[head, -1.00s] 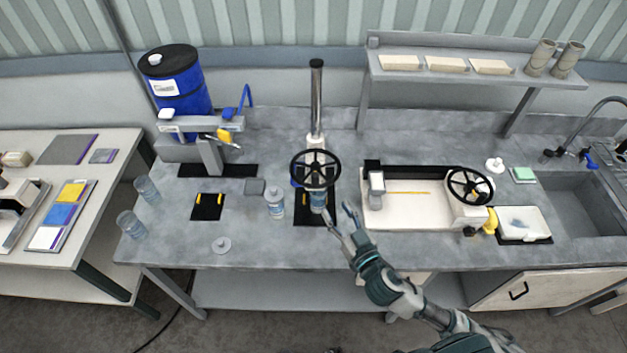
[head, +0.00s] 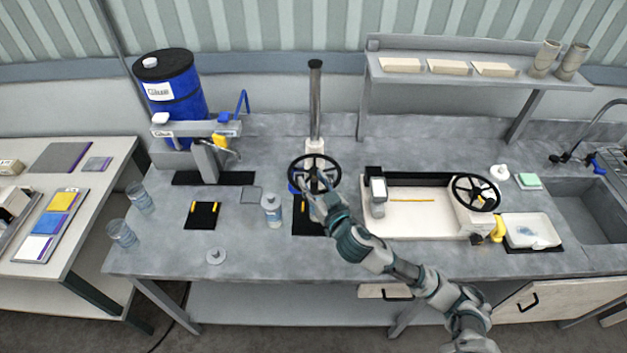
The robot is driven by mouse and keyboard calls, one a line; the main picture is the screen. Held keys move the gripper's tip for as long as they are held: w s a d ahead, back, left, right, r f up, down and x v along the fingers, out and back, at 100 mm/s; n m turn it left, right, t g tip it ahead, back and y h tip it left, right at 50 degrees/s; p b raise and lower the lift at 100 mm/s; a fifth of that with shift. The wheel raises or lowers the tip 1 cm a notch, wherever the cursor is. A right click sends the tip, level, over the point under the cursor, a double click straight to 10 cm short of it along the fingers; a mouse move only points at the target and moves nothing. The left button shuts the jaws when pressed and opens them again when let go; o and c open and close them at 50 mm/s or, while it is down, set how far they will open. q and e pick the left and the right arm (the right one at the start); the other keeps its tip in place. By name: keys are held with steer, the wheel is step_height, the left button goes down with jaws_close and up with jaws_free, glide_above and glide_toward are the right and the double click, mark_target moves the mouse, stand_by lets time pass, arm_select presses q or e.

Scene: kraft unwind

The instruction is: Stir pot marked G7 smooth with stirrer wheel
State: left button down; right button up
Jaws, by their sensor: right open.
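The stirrer stands on the bench with a tall steel column (head: 315,105) and a black spoked stirrer wheel (head: 293,165) on its front. My right gripper (head: 313,183) is open at the front of the wheel, its fingers overlapping the rim and spokes. I cannot tell whether they touch it. The pot under the wheel is mostly hidden behind my gripper, and no G7 marking can be read. A black mat (head: 301,222) lies under it. My left gripper is not in view.
A white machine (head: 415,222) with another black handwheel (head: 474,180) stands to the right. A blue drum (head: 174,95) and dispenser stand at the left back. Clear jars (head: 123,233) stand near the left edge. The front left bench is mostly clear around a small lid (head: 215,257).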

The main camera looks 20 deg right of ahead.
steer(key=shift+d, duration=0.15)
steer(key=shift+c, duration=0.2)
jaws_close()
steer(key=shift+y, duration=0.3)
